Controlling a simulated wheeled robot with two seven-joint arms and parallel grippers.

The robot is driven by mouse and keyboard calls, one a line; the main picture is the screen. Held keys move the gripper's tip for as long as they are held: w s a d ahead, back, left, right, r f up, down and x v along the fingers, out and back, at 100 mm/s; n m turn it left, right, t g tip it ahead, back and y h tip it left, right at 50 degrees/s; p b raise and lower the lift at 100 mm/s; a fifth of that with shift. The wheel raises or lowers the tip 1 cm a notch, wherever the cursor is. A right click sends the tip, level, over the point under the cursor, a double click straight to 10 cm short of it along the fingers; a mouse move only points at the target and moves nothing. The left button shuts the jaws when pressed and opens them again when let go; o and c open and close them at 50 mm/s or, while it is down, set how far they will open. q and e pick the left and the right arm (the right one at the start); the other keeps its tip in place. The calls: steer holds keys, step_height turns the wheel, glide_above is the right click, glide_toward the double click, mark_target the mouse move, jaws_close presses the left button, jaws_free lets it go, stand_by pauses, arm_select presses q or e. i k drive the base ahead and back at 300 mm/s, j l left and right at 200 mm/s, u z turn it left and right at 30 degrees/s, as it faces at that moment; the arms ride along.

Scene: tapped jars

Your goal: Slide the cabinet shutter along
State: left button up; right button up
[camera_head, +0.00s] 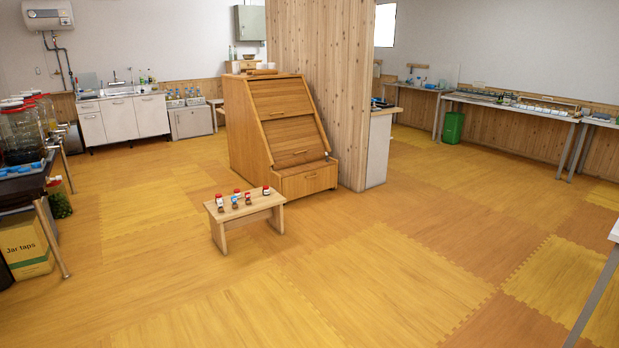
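A wooden cabinet (238,128) with a sloping front stands near the middle of the room, against a wood-clad partition. Its front carries slatted wooden panels: an upper one (281,97) and a lower one (294,138), each with a small handle at its lower edge. A drawer-like box (308,180) sits at its base. I cannot tell which panel is the shutter or whether it is partly open. The cabinet is well away from me across the floor. Neither of my grippers shows in the head view.
A low wooden bench (246,215) with several small jars stands in front of the cabinet. A dark table (25,185) with large jars is at the left, above a yellow box (28,246). A table leg (597,290) is at right. Open floor (370,270) lies between.

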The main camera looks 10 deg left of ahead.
mark_target(294, 137)
steer(key=i+u, duration=0.35)
steer(key=i, duration=2.1)
